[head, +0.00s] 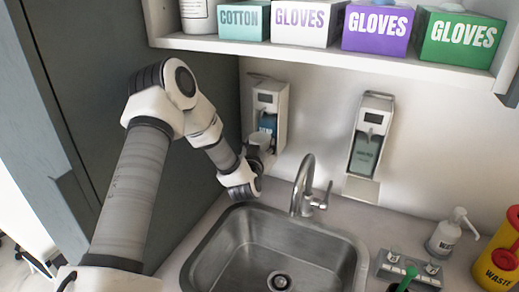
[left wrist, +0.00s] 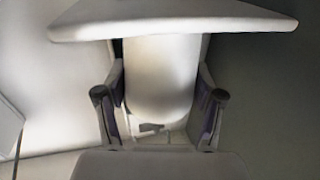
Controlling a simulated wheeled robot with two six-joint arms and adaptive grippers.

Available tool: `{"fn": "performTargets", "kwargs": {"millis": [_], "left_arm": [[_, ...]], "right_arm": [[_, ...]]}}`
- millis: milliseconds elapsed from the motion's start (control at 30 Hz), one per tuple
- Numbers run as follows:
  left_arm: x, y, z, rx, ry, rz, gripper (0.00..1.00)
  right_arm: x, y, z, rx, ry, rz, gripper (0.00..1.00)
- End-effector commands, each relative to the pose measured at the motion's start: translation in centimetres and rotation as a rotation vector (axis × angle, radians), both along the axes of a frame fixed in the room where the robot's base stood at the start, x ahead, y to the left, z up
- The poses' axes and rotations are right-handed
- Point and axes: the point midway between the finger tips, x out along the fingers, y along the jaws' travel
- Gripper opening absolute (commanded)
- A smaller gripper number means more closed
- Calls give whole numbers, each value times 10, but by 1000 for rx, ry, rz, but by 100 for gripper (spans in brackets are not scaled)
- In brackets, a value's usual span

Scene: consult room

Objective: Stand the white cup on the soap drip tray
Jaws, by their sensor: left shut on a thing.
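The white cup (head: 260,141) is in my left gripper (head: 258,162), in front of the lower part of the left wall dispenser (head: 283,105), which holds a blue bottle. In the left wrist view the pale cup (left wrist: 160,80) sits between the two dark finger pads of my left gripper (left wrist: 160,106), which is shut on it. A broad white slab (left wrist: 172,22) covers one end of the cup there. The drip tray under this dispenser is mostly hidden by cup and gripper, so I cannot tell whether the cup touches it. My right gripper is not in view.
A second dispenser (head: 367,145) with its own tray (head: 361,188) hangs to the right. A steel sink (head: 229,247) with a tall faucet (head: 304,180) lies below. A shelf (head: 340,57) with glove boxes overhangs. A pump bottle (head: 443,238) and yellow waste bin (head: 497,262) stand right.

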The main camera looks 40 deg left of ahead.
Motion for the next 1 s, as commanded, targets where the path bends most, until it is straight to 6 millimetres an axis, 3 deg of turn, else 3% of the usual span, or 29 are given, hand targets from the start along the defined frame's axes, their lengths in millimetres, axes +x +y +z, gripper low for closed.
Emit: {"fn": "performTargets", "kwargs": {"millis": [233, 267, 300, 700, 867, 1000], "left_arm": [[0, 0, -4, 0, 1, 0, 32], [0, 0, -2, 0, 1, 0, 79], [0, 0, -2, 0, 1, 0, 93], [0, 0, 4, -1, 1, 0, 93], [-23, -14, 3, -3, 5, -1, 93], [-55, -34, 3, -4, 6, -1, 93]], "right_arm": [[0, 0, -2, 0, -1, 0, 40], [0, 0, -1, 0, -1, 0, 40], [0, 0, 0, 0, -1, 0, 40], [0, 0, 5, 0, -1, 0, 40], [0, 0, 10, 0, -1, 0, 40], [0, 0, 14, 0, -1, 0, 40]]}}
